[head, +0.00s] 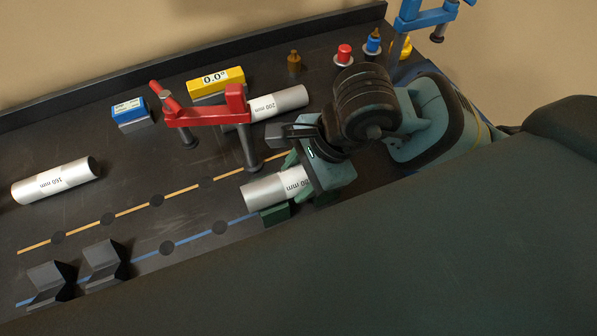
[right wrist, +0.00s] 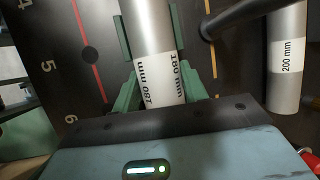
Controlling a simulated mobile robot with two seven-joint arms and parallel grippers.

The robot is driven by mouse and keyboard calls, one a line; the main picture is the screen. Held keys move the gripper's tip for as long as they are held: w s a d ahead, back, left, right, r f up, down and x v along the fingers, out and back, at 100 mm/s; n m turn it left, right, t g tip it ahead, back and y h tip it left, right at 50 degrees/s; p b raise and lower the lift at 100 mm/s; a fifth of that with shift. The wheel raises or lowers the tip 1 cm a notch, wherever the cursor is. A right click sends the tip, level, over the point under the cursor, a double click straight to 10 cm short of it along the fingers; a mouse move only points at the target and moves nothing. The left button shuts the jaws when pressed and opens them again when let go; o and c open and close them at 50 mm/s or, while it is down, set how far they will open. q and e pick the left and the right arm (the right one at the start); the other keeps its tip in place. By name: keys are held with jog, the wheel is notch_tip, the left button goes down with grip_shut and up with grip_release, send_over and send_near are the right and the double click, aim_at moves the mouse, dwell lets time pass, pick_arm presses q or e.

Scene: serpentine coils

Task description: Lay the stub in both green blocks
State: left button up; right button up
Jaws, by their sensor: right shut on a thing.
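A silver cylinder labelled 180 mm, the stub (head: 264,191), runs out to the left from under my right gripper (head: 318,168). Whether the stub rests fully on both blocks cannot be told. My left gripper is not in view.
A red clamp frame (head: 205,114) stands close behind the stub, with a 200 mm cylinder (head: 280,103) beyond. A 160 mm cylinder (head: 55,182) and grey V-blocks (head: 104,262) lie left. A yellow level box (head: 216,84) and blue box (head: 131,113) stand at the back.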

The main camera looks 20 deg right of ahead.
jog(key=o, duration=1.3)
jog(key=shift+o, duration=0.2)
jog(key=v, duration=0.8)
jog(key=shift+f, duration=0.1)
